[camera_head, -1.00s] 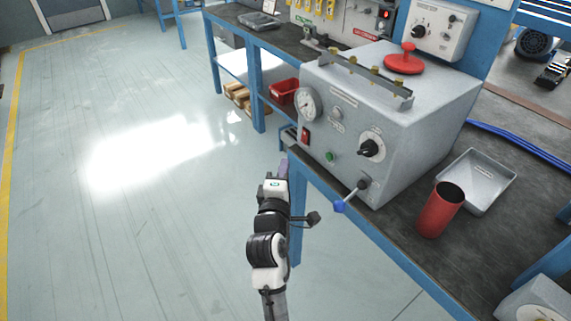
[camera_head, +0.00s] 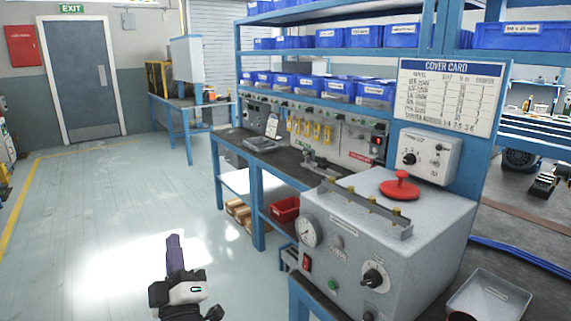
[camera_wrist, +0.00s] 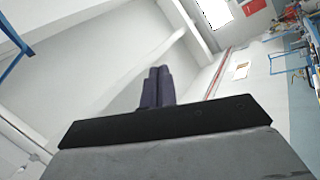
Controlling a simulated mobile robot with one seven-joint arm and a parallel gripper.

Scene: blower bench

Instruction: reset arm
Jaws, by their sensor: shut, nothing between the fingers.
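My gripper (camera_head: 175,254) shows at the bottom of the head view, left of the bench and over the open floor. Its purple fingers point up and are pressed together with nothing between them. In the wrist view the closed fingers (camera_wrist: 157,88) stand against a pale wall and ceiling. The gripper touches nothing that I can see.
A grey blower box (camera_head: 385,240) with a gauge, knob and red top handle stands on the bench at right. A grey tray (camera_head: 490,300) lies beside it. Blue bins (camera_head: 335,90) fill the shelves behind. The floor (camera_head: 100,200) at left is clear.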

